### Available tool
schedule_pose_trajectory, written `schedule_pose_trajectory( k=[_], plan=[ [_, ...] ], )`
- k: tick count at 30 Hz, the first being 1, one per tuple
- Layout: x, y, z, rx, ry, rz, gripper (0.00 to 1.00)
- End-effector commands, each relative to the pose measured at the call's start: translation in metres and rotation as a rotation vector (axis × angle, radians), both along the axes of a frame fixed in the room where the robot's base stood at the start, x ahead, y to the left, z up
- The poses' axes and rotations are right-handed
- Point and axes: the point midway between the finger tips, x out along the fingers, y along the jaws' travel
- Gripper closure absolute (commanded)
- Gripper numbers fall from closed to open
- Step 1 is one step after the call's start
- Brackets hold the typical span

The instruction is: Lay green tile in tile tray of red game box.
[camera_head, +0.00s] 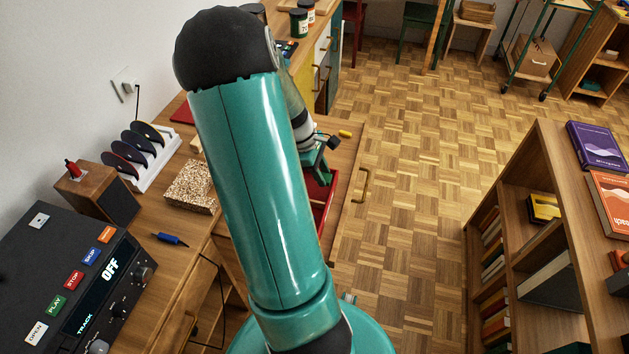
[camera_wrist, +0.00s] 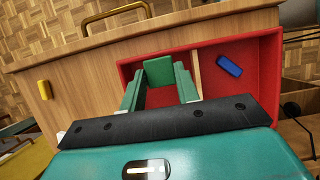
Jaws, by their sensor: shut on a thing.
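The red game box (camera_wrist: 240,98) lies open beneath my gripper in the wrist view. A pale wooden divider (camera_wrist: 195,72) splits it into compartments. A blue piece (camera_wrist: 229,65) lies in the right one. My gripper (camera_wrist: 157,76) is shut on the green tile (camera_wrist: 158,70), which shows between the fingertips over the compartment left of the divider. The gap between tile and box floor cannot be judged. In the head view, my arm hides most of the red box (camera_head: 327,205), and my gripper (camera_head: 319,170) shows only in part beside it.
A yellow piece (camera_wrist: 44,90) lies on wood left of the box. A brass handle (camera_wrist: 116,16) is on the wooden drawer.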

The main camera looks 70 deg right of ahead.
Motion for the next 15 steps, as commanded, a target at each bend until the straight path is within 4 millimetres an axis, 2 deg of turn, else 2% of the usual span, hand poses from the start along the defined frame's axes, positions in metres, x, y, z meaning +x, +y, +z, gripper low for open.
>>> schedule_pose_trajectory(
  k=[1, 9, 15],
  plan=[
    [0.005, 0.0, -0.008, 0.002, 0.003, 0.001, 0.93],
    [0.024, -0.003, -0.028, 0.001, 0.002, 0.001, 0.93],
    [0.022, -0.004, -0.054, 0.002, 0.002, -0.001, 0.93]
  ],
)
